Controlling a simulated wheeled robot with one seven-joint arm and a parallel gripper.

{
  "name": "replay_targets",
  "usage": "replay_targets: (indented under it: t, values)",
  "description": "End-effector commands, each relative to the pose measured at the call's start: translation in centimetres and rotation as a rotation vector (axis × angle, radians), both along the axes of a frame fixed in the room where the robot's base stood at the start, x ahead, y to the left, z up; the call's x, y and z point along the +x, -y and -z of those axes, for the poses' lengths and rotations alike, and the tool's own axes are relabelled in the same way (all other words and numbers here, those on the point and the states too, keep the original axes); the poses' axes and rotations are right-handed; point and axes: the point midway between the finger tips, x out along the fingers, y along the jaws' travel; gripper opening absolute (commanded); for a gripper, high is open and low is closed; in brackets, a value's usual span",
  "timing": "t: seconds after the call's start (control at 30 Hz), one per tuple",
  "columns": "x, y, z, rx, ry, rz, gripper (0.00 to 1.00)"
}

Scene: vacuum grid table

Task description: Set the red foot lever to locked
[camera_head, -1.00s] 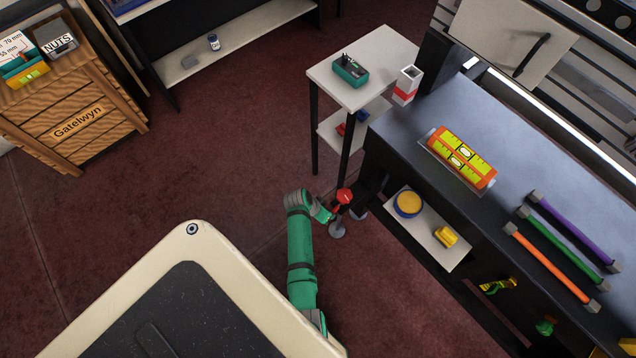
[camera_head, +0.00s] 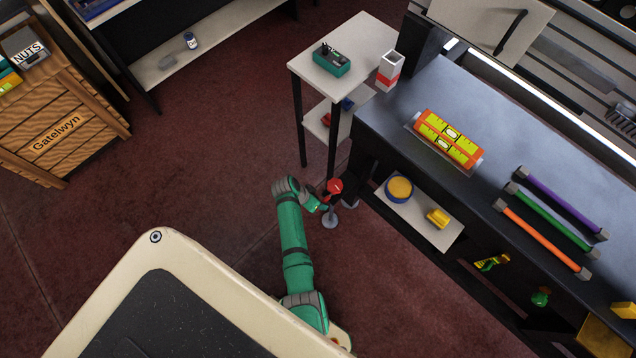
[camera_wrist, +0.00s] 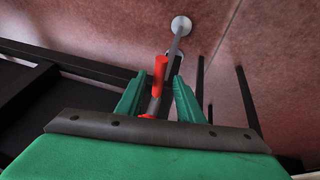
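The red foot lever (camera_head: 334,186) shows as a red end near the black leg of the dark workbench, close to a grey post on a round foot (camera_head: 330,222). In the wrist view the lever (camera_wrist: 160,72) is a red bar, with its upper end standing between my two green fingers. My gripper (camera_wrist: 158,84) looks open around it, with a gap on each side of the bar. In the head view my gripper (camera_head: 322,203) is small and low beside the lever. The lever's lower part is partly hidden by my gripper, and I cannot read its setting.
The dark workbench (camera_head: 480,120) rises right of my arm, with a low shelf (camera_head: 420,222) beneath it. A white side table (camera_head: 350,40) with black legs stands just behind the lever. Red floor is free to the left.

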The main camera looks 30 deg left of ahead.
Motion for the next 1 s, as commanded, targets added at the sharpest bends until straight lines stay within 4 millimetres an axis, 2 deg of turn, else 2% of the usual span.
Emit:
replay_targets:
  t: [0.37,0.53,0.8,1.0]
  values:
    - [-0.4,-0.2,-0.5,-0.001,-0.002,-0.003,0.33]
    - [-1.2,-0.8,-2.5,0.000,-0.002,-0.003,0.33]
    - [-2.9,-2.1,-7.2,0.000,-0.002,-0.003,0.33]
    - [-3.6,-2.6,-9.2,-0.001,-0.002,-0.003,0.33]
